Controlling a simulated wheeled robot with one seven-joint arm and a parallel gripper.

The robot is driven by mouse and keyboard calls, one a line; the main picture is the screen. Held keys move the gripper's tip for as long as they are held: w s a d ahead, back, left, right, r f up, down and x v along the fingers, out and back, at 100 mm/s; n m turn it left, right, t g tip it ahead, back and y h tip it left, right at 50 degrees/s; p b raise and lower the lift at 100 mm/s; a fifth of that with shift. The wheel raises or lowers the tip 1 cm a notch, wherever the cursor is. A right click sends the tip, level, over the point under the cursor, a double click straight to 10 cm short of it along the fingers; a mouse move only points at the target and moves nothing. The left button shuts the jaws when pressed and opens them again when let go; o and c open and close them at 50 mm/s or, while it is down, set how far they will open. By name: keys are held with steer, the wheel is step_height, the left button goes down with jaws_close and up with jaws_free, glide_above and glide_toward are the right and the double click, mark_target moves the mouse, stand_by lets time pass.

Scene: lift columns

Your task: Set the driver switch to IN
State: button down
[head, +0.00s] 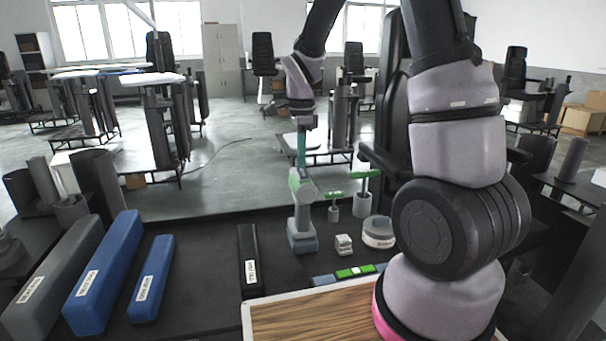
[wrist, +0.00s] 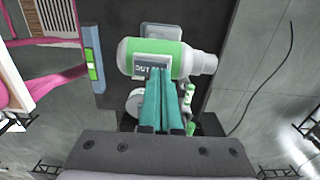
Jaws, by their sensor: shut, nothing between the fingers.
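The driver (head: 303,205) is a grey and green tool standing upright on a blue-grey base at the middle of the black bench. The wrist view shows its green and white body (wrist: 128,57) lying across the picture, with a grey label plate (wrist: 140,68) on its side. The letters look like "OUT", and the rest of the plate is behind my fingers. My gripper (head: 301,168) has teal fingers pointing down at the top of the driver. In the wrist view my gripper (wrist: 159,72) is shut and empty, its tips over the plate; I cannot tell whether they touch it.
Two blue boxes (head: 104,272), a grey box (head: 52,280) and a black box (head: 249,260) lie to the left. Green-handled pieces (head: 361,190), a small block (head: 343,244) and a round container (head: 378,232) stand to the right. A wooden board (head: 300,322) is in front.

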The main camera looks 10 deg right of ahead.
steer(key=shift+f, duration=0.4)
steer(key=shift+r, duration=3.5)
steer(key=s+d+r+n+t+y, duration=0.1)
steer(key=s+d+r+n+t, duration=0.2)
steer(key=s+r+n, duration=0.4)
steer(key=s+d+r+n+t+y, duration=0.1)
steer(key=s+r+n+t, duration=0.3)
steer(key=s, duration=0.9)
step_height(320, 180, up, 4)
steer(key=d+n, duration=0.1)
steer(key=n, duration=0.1)
steer(key=shift+d+r+n, duration=0.15)
steer(key=shift+d+n, duration=0.25)
